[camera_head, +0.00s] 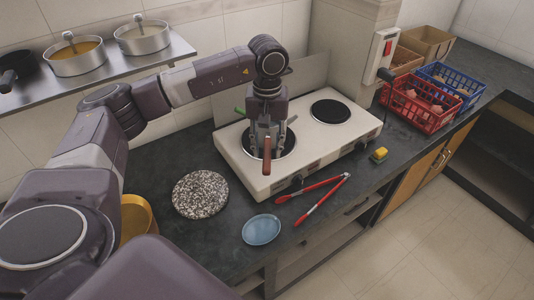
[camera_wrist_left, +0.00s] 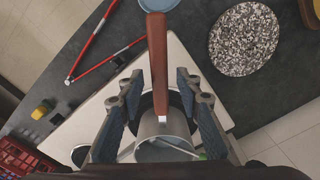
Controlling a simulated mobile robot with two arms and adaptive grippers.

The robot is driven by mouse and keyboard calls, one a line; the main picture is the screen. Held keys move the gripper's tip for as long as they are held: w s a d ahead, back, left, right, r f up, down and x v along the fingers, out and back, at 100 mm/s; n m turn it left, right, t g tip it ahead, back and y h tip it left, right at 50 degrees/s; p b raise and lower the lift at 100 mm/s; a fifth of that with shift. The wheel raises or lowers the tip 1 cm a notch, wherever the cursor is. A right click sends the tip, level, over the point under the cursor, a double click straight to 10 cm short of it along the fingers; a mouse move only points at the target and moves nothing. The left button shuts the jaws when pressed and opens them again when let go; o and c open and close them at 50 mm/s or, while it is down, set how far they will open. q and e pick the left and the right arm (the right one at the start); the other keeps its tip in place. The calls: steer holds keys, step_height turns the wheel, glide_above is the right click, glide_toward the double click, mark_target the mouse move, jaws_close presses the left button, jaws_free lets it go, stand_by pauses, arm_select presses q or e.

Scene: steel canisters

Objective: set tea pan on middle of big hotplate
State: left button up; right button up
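The tea pan (camera_wrist_left: 163,128) is a small grey metal pan with a brown handle (camera_head: 267,155). It is at the big left hotplate (camera_head: 288,141) of the white double cooker, and appears to rest on it, though my gripper hides part of both. In the left wrist view the brown handle (camera_wrist_left: 157,60) runs up between my fingers. My left gripper (camera_head: 269,146) points down over the pan. Its two fingers (camera_wrist_left: 158,88) are wide apart, one on each side of the handle, with a gap on both sides. My right gripper is in neither view.
The smaller hotplate (camera_head: 330,111) is bare. Red (camera_head: 418,116) and blue (camera_head: 450,85) baskets stand right. A shelf (camera_head: 100,82) holds pots.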

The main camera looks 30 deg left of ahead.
arm_select(q)
step_height(320, 180, up, 10)
steer(key=b, duration=0.2)
steer(key=shift+s+f, duration=0.1)
steer(key=shift+f, duration=0.05)
stand_by(0.4)
